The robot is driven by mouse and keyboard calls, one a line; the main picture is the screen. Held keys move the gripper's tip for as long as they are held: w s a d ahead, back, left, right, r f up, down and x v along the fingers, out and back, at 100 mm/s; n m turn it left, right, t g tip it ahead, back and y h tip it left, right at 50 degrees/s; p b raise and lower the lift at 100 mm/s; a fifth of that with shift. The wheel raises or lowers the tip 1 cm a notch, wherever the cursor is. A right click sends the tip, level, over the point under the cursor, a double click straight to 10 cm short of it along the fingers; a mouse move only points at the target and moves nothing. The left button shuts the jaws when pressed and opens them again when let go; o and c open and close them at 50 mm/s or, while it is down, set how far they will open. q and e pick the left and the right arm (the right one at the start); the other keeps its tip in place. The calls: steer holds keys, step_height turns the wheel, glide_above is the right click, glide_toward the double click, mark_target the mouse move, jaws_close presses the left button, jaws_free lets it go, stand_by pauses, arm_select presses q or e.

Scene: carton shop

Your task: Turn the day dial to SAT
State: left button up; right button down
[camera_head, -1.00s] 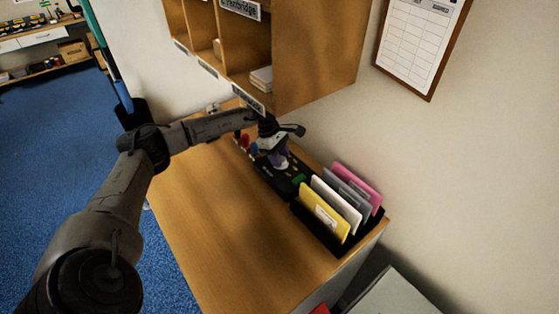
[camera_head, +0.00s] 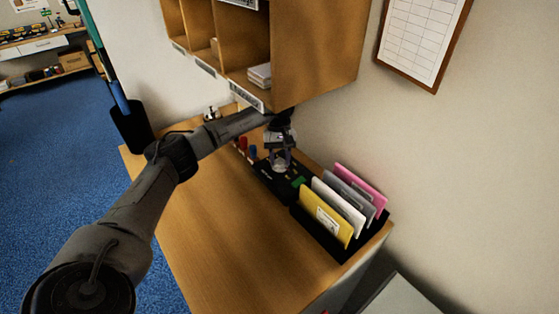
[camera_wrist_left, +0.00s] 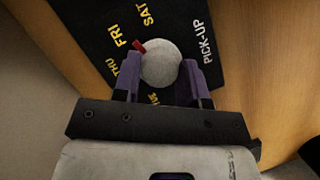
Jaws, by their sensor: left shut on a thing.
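The day dial is a round pale knob (camera_wrist_left: 161,64) with a red pointer (camera_wrist_left: 139,46), set on a black panel (camera_wrist_left: 95,25) with yellow day words. In the left wrist view the pointer aims up-left, close to FRI. SAT (camera_wrist_left: 148,13) stands further up, and PICK-UP is at the right. My left gripper (camera_wrist_left: 162,72) has its purple fingers on either side of the knob, shut on it. In the head view my left gripper (camera_head: 281,157) is over the black panel (camera_head: 264,181) on the desk. My right gripper is not in view.
A black rack of yellow, white, grey and pink folders (camera_head: 325,218) stands right of the panel. Red and blue items (camera_head: 246,146) stand behind it. A wooden pigeonhole unit (camera_head: 315,50) hangs above. The desk's front left (camera_head: 215,225) is clear.

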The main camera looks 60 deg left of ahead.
arm_select(q)
steer(key=m+g+y, duration=0.1)
steer(key=m, duration=0.3)
steer(key=shift+w, duration=0.1)
steer(key=shift+m+g+y+b, duration=0.3)
steer(key=shift+m+y, duration=0.1)
steer(key=shift+m, duration=0.6)
steer(key=o, duration=0.9)
steer(key=shift+d, duration=0.1)
steer(key=shift+w+r, duration=0.1)
steer(key=shift+r, duration=0.15)
steer(key=shift+p+v, duration=1.45)
steer(key=shift+v, duration=2.05)
